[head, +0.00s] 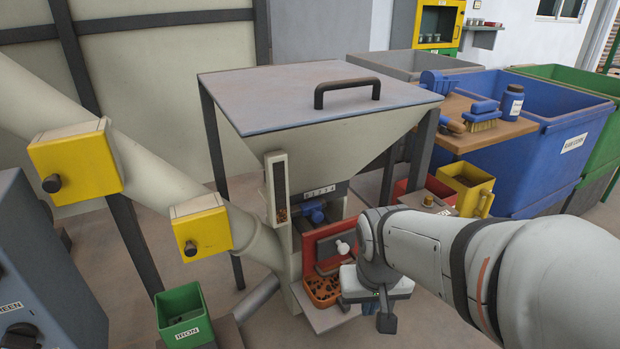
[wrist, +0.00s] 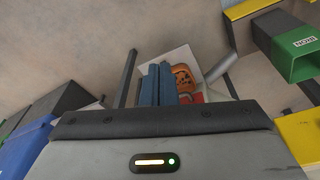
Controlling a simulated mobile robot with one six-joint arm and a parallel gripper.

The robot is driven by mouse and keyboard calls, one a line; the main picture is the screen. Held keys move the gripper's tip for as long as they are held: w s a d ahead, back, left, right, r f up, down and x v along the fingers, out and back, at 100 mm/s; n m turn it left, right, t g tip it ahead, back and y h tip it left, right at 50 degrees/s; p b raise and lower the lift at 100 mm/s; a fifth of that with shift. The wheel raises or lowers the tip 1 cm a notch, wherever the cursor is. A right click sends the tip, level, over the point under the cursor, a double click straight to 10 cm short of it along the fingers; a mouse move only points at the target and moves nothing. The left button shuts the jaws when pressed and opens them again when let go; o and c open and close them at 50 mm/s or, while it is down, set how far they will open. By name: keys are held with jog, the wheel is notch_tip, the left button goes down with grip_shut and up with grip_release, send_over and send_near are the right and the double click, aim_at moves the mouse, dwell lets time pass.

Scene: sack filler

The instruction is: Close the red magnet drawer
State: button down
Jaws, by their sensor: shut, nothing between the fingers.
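The red magnet drawer (head: 310,256) is on the front of the hopper machine, below its funnel. It shows a red surround, a dark grey panel and a white knob (head: 343,247). It seems to stand out from the machine, but how far I cannot tell. My gripper is in front of its lower right part in the head view, with the fingertips hidden there. In the wrist view my gripper (wrist: 156,78) is shut and empty, its blue fingers side by side. A bit of red (wrist: 198,97) shows to their right; contact cannot be told.
An orange tray of dark bits (head: 322,289) sits on a pale shelf (head: 325,318) below the drawer. A green bin (head: 184,315) stands at lower left. Yellow boxes (head: 202,231) sit on the sloping pipe.

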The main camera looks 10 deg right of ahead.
jog(key=w+d+m+t+h+p, duration=0.2)
jog(key=w+d+m+t, duration=0.4)
jog(key=w+d, duration=0.4)
jog(key=m+t+y+p, duration=0.3)
jog(key=m+y+p, duration=0.2)
jog(key=m+y, duration=0.2)
send_near(341, 226)
jog(key=b+x, duration=0.3)
jog(key=f+b+x, duration=0.1)
jog(key=b+x, duration=0.1)
jog(key=shift+s+a, duration=0.1)
jog(key=shift+s, duration=0.2)
jog(key=shift+w+a+h, duration=0.15)
jog(key=shift+w+h, duration=0.15)
jog(key=shift+w, duration=0.35)
jog(key=shift+w+a, duration=0.1)
jog(key=shift+r, duration=0.1)
